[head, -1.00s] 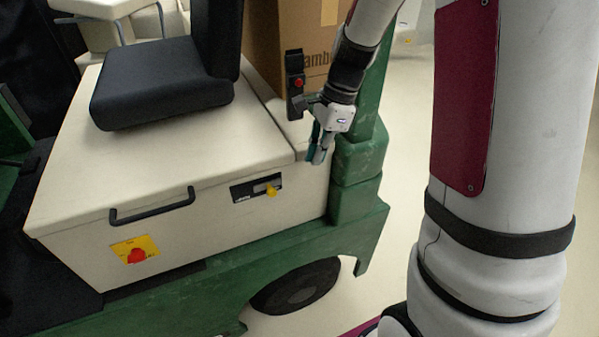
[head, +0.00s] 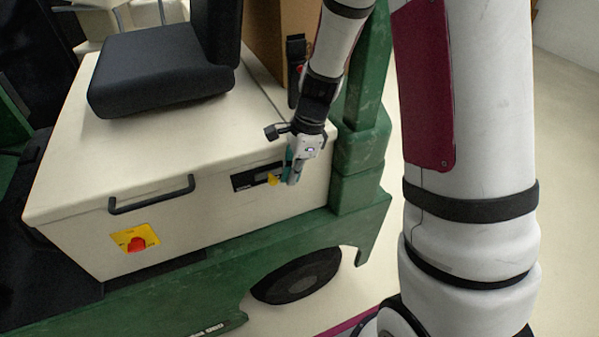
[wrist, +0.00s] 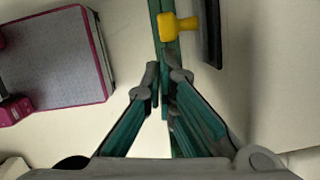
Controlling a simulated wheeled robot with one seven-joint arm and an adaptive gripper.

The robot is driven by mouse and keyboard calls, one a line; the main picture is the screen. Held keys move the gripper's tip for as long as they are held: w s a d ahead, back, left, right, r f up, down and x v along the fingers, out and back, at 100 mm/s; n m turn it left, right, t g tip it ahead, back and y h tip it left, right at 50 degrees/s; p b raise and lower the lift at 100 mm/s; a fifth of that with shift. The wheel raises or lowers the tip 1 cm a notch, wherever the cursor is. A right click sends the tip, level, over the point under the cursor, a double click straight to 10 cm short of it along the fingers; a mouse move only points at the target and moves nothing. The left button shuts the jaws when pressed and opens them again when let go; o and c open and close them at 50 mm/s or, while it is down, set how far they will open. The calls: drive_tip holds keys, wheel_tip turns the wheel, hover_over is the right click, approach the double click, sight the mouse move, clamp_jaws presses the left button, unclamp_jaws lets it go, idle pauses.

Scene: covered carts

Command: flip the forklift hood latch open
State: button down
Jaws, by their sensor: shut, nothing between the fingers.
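The forklift hood (head: 100,185) is a cream box with a black handle (head: 152,195) on its front edge. Its latch is a yellow knob (head: 273,179) on a black plate (head: 243,180) at the right of the front face. My gripper (head: 292,180) is just right of the yellow knob, fingers pointing down, shut and empty. In the wrist view the fingertips (wrist: 166,75) come together just short of the yellow knob (wrist: 178,27). I cannot tell whether they touch it. My gripper hides the right end of the black plate in the head view.
A red knob on a yellow plate (head: 136,238) is lower left on the front face. A black seat (head: 160,75) stands on the hood. The green post (head: 360,150) stands close right of my gripper. Open floor (head: 565,200) lies at the right.

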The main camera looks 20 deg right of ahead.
drive_tip(key=a+p, duration=0.1)
drive_tip(key=a, duration=0.3)
drive_tip(key=shift+a, duration=0.15)
idle(0.4)
drive_tip(key=d+r+p, duration=0.1)
drive_tip(key=d+r, duration=0.5)
drive_tip(key=r, duration=0.3)
drive_tip(key=shift+s+d, duration=0.2)
drive_tip(key=shift+s, duration=0.25)
